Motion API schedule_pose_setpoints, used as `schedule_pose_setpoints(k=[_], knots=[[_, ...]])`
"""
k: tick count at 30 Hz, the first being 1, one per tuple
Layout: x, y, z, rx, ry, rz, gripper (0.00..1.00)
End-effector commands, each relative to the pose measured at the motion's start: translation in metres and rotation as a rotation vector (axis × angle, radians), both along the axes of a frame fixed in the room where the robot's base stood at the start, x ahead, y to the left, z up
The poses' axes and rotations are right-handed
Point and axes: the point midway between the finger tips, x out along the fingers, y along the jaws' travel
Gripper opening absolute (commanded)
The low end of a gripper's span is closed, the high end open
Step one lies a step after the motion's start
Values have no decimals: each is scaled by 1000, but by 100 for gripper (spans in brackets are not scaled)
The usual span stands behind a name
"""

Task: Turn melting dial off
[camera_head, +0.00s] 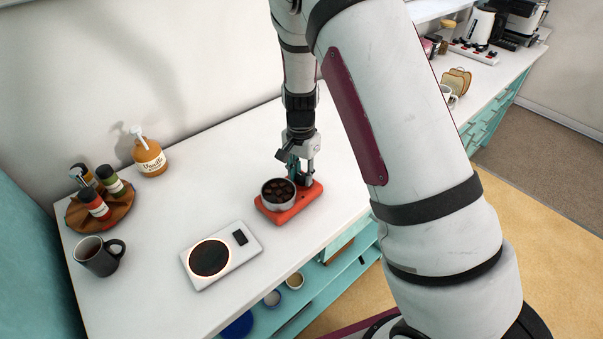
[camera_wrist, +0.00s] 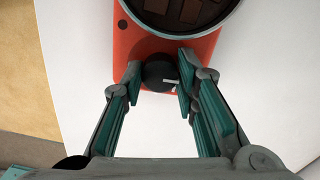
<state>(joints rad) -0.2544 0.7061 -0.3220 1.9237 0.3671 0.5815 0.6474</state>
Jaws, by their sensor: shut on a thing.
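The melter is an orange-red base (camera_head: 304,203) on the white counter, and it also shows in the wrist view (camera_wrist: 122,45). A round metal pot (camera_head: 265,197) with dark chocolate chunks (camera_wrist: 188,10) sits on it. The black round dial (camera_wrist: 158,71) is on the base beside the pot and has a pale mark near its right side. My gripper (camera_wrist: 160,82) is shut on the dial, with one finger on each side of it. In the head view my gripper (camera_head: 301,178) points down over the base's far end and hides the dial.
A white scale-like device with a dark round plate (camera_head: 209,258) lies left of the melter. The counter (camera_head: 208,185) around the melter is clear.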

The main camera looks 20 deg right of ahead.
Motion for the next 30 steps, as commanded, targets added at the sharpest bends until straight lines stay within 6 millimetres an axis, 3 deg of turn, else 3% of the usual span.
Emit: schedule_pose_setpoints(k=[12, 13, 15, 25, 30], knots=[[0, 0, 0, 1, -1, 8, 0], [0, 0, 0, 1, -1, 8, 34], [0, 0, 0, 0, 0, 8, 48], [0, 0, 2, 0, -1, 7, 48], [1, 1, 19, -1, -4, 8, 48]])
